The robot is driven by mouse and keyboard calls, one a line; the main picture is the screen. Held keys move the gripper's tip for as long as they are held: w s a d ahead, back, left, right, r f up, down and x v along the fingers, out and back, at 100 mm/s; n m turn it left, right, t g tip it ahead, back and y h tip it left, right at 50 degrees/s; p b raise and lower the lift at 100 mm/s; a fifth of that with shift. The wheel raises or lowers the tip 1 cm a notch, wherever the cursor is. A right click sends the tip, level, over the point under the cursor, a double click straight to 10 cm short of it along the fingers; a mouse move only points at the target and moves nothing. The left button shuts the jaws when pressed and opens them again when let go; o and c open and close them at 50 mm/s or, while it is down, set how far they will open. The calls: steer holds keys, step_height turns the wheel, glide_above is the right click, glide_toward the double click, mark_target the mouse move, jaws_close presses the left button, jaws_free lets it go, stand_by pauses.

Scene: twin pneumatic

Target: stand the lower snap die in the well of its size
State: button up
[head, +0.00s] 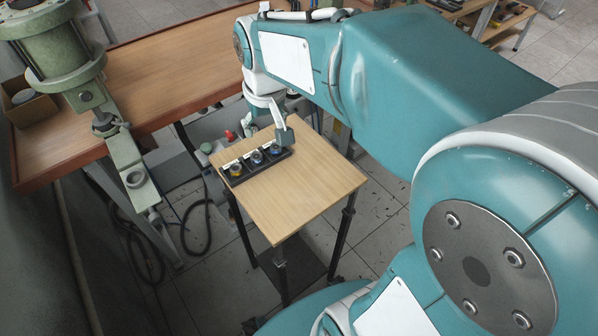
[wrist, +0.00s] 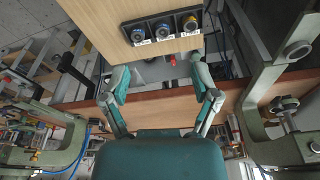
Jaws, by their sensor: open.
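A black holder (head: 232,180) with three round wells in a row lies along the back left edge of the small wooden table. Each well has a white label beside it. A yellow-ringed round part (head: 236,170) shows at its left end, with two bluish round parts (head: 256,158) further right. The holder also shows at the top of the wrist view (wrist: 149,27). I cannot tell which part is the lower snap die, or how deep each sits. My gripper (wrist: 162,88) is open and empty, its fingers apart from the holder. In the head view it (head: 284,133) appears near the holder's right end.
The small table's top (head: 290,195) is bare in front of the holder. A large wooden workbench (head: 170,70) stands behind, with a green press (head: 60,45) at the left. A small red object (head: 230,135) shows beyond the table. Hoses hang below the bench.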

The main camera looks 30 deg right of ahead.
steer(key=s+r+t, duration=0.1)
steer(key=s+t, duration=0.2)
steer(key=s, duration=1.1)
steer(key=shift+s+r, duration=0.15)
steer(key=shift+s, duration=0.2)
